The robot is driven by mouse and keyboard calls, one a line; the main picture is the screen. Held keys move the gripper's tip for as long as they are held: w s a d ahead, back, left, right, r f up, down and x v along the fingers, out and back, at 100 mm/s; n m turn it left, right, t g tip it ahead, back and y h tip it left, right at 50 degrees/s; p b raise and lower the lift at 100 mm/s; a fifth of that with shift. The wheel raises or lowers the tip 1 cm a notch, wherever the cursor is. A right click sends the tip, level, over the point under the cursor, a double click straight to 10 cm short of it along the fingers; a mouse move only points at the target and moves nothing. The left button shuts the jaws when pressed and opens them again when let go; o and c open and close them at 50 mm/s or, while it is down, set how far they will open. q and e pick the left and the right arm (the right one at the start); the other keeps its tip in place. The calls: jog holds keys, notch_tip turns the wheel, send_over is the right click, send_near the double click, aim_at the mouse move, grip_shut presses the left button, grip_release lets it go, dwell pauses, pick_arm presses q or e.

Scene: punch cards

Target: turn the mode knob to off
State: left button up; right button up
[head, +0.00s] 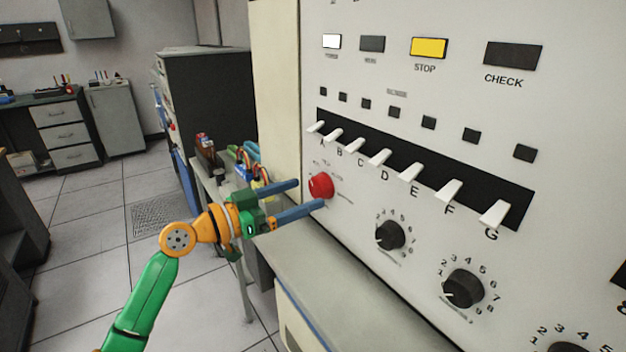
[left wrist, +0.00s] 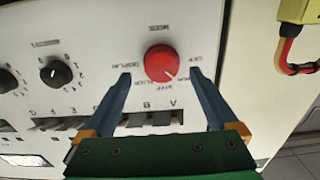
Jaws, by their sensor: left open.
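The red mode knob (head: 321,185) sits on the light panel, left of the black dials and below the switch row. It also shows in the left wrist view (left wrist: 161,63), ringed by small labels that are hard to read; a pale mark is at its lower right edge there. My left gripper (head: 306,195) is open, its two blue fingers pointing at the panel around the knob. In the left wrist view the fingertips stand on either side of the knob with gaps, and nothing is between them at their bases. My right gripper is not in view.
White lever switches (head: 380,158) lettered A to G run above the knob. Black dials (head: 389,236) lie to its right. A grey ledge (head: 345,290) juts out below the panel. A table with coloured items (head: 207,150) stands behind my left gripper.

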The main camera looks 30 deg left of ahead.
aim_at(314, 191)
pick_arm(q)
jog(key=shift+p+x, duration=0.35)
jog(key=shift+x, duration=0.85)
jog(key=shift+w+f, duration=0.25)
jog(key=shift+w, duration=0.15)
jog(key=shift+s, duration=0.2)
jog(key=c, duration=0.3)
jog(key=shift+r, duration=0.1)
jog(key=c, duration=1.1)
jog(key=shift+o, duration=0.2)
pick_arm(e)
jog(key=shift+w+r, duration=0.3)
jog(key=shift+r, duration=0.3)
pick_arm(q)
jog(key=shift+n, duration=0.4)
jog(key=n, duration=0.3)
jog(key=shift+n+p, duration=1.15)
jog(key=shift+n, duration=1.45)
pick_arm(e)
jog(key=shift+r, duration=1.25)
